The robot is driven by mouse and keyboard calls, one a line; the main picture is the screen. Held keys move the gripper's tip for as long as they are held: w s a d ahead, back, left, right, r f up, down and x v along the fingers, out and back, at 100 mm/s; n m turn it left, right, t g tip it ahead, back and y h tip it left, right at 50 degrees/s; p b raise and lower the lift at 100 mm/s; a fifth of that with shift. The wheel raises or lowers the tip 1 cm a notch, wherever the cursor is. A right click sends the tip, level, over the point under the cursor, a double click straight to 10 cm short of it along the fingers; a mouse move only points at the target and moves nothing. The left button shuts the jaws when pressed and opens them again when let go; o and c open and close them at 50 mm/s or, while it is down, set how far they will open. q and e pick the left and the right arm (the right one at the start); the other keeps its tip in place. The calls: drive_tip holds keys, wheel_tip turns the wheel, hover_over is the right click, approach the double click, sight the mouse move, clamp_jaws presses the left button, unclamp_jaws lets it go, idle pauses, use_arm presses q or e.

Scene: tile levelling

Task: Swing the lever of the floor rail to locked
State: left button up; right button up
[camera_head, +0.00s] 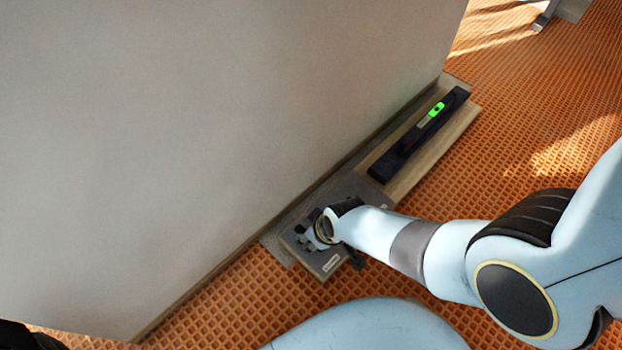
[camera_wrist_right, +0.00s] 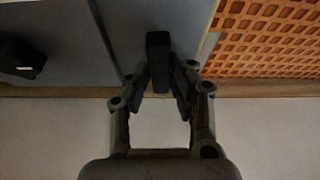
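The floor rail, a dark grey plate (camera_head: 276,248) with a small white label, lies on the floor along the foot of a pale wall. My right gripper (camera_head: 318,228) reaches down over it and hides much of its fittings. In the right wrist view a dark upright block, apparently the lever (camera_wrist_right: 158,55), stands between the fingertips of my right gripper (camera_wrist_right: 162,85), which look closed against its sides. The lever's angle is unclear. Dark parts at the lower left corner of the head view look like my left gripper (camera_head: 22,337), cut off by the edge.
A black spirit level (camera_head: 405,152) with a green vial lies on a wooden-looking board (camera_head: 440,140) beyond the rail. The pale wall (camera_head: 200,120) stands close along the rail. Orange patterned floor (camera_head: 545,105) is open to the right. A dark block (camera_wrist_right: 20,57) shows left in the wrist view.

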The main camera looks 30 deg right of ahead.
drive_tip(key=o, duration=0.4)
drive_tip(key=v, duration=1.2)
drive_tip(key=shift+s+f, duration=0.1)
drive_tip(key=shift+s, duration=0.05)
idle(0.3)
